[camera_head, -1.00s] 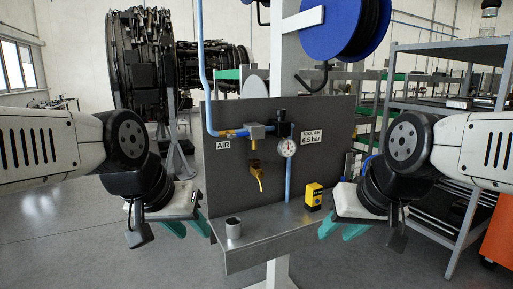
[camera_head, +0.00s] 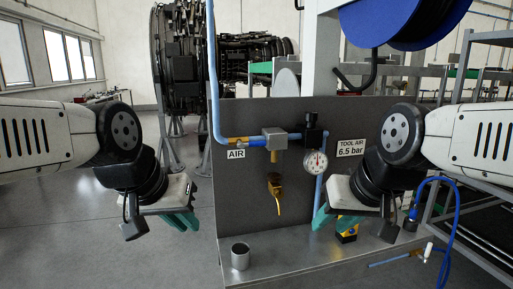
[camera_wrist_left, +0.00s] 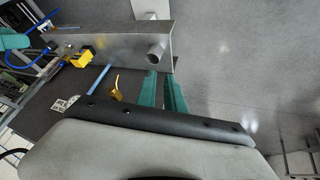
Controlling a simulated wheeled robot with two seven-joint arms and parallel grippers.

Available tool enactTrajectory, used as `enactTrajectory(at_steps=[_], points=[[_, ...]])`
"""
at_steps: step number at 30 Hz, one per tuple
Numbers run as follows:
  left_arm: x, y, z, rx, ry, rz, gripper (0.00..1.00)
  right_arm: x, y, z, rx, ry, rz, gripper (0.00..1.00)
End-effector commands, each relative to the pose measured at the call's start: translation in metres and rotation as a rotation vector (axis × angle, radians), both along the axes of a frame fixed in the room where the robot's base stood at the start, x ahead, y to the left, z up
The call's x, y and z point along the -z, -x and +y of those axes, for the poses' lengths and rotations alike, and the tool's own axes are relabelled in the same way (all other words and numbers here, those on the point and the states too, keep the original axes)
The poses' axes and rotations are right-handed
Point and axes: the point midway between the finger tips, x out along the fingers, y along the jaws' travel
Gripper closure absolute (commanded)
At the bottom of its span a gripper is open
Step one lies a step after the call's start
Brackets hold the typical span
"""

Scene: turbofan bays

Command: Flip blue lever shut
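A grey valve body (camera_head: 273,138) sits on the air line on the dark panel (camera_head: 240,185). A short blue piece (camera_head: 257,142) lies level at its left; I cannot tell if this is the lever. Below hangs a brass tap with a yellow handle (camera_head: 277,203), also seen in the left wrist view (camera_wrist_left: 116,90). My left gripper (camera_head: 182,223) is left of the panel, apart from it; its teal fingers (camera_wrist_left: 162,92) are apart and empty. My right gripper (camera_head: 331,216) is in front of the panel's right part, fingers apart, apparently empty.
A pressure gauge (camera_head: 315,162) and a blue pipe (camera_head: 213,75) are on the panel. A metal cup (camera_head: 240,256) and a yellow box (camera_head: 347,232) stand on the shelf (camera_head: 300,250). A blue hose (camera_head: 452,225) hangs at the right. Floor at the left is clear.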

Motion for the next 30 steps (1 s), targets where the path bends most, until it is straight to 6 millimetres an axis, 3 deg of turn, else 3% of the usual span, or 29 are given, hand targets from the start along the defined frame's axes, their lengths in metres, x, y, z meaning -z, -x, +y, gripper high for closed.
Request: enactTrajectory(at_steps=[5,14,24,30], points=[[0.008,-0.012,-0.01,-0.059,0.053,0.109,1.0,0.0,0.0,0.0,0.0,0.0,0.0,0.64],[0.035,-0.054,-0.049,-0.243,0.289,0.451,1.0,0.0,0.0,0.0,0.0,0.0,0.0,0.64],[0.058,-0.115,-0.089,-0.435,0.669,0.849,1.0,0.0,0.0,0.0,0.0,0.0,0.0,0.64],[0.06,-0.16,-0.098,-0.524,0.951,1.072,1.0,0.0,0.0,0.0,0.0,0.0,0.0,0.64]])
